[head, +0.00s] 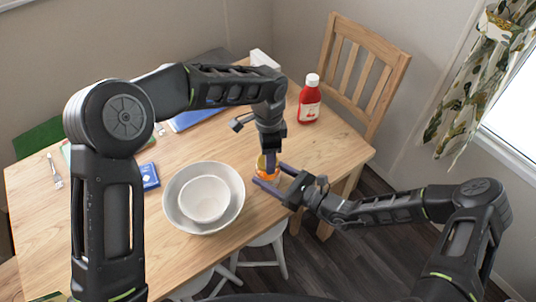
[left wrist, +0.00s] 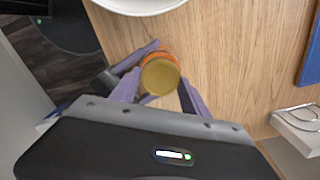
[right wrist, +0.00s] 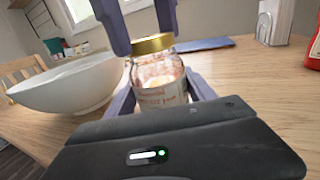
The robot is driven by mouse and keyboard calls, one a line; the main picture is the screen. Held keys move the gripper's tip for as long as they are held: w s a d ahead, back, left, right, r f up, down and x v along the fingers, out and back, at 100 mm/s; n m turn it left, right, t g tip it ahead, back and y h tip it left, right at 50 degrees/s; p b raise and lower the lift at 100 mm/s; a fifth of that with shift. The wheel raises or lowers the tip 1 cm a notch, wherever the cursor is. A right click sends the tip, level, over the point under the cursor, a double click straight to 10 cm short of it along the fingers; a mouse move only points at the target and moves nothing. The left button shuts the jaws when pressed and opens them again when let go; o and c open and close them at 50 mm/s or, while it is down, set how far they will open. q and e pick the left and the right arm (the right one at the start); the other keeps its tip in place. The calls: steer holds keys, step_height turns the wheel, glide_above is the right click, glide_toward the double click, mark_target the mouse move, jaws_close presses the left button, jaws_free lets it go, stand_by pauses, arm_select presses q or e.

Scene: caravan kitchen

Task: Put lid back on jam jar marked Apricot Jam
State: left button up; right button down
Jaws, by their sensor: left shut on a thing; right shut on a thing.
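The jam jar (right wrist: 158,85), clear glass with orange contents, stands upright on the table near its edge, right of the bowls. Its label faces my right wrist camera, but the print is too blurred to read surely. The gold lid (right wrist: 152,44) is level at the jar's mouth; whether it is seated I cannot tell. It also shows from above in the left wrist view (left wrist: 160,76). My left gripper (head: 270,160) points down from above, its fingers shut on the lid. My right gripper (head: 268,178) reaches in low from the right, shut on the jar's body.
A large white bowl (head: 173,207) with a smaller bowl (head: 205,199) inside stands close left of the jar. A red bottle (head: 309,100) stands farther back, before a wooden chair (head: 362,70). A blue box (head: 149,177) lies left of the bowls. Bare tabletop lies behind the jar.

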arm_select(q)
steer(key=m, duration=2.4)
steer(key=shift+a, duration=0.1)
steer(key=m, duration=0.4)
steer(key=shift+s+f, duration=0.1)
steer(key=shift+f, duration=0.05)
steer(key=o, duration=1.4)
steer(key=shift+c, duration=0.2)
